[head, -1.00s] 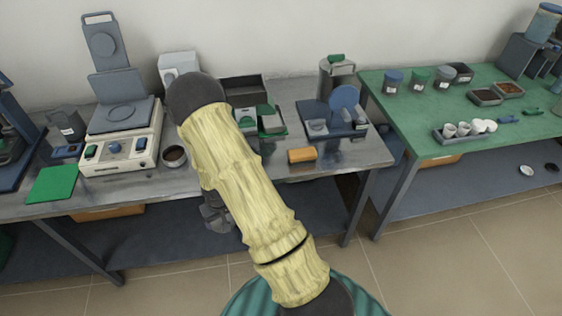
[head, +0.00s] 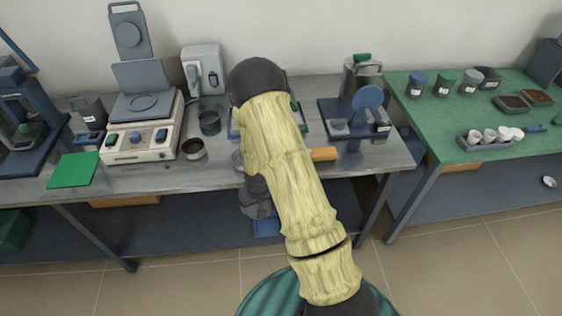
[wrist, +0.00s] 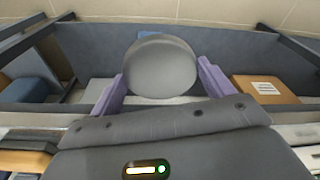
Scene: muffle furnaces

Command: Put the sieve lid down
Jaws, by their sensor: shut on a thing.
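The sieve lid (wrist: 160,66), a smooth grey round disc, is between the two purple fingers of my gripper (wrist: 160,82) in the wrist view. My gripper is shut on it, one finger at each side. Behind the lid, the wrist view shows the lower shelf and the floor. In the head view my pale yellow arm covers much of the middle of the steel table (head: 225,178). A dark part of my wrist shows at the table's front edge, and I cannot make out the lid there.
A dark round cup (head: 193,149) and a grey cylinder (head: 209,122) stand left of my arm, beside a hotplate-like device (head: 140,135). A blue stand (head: 350,120) and an orange block (head: 324,154) are to its right. Some steel near the right front is bare.

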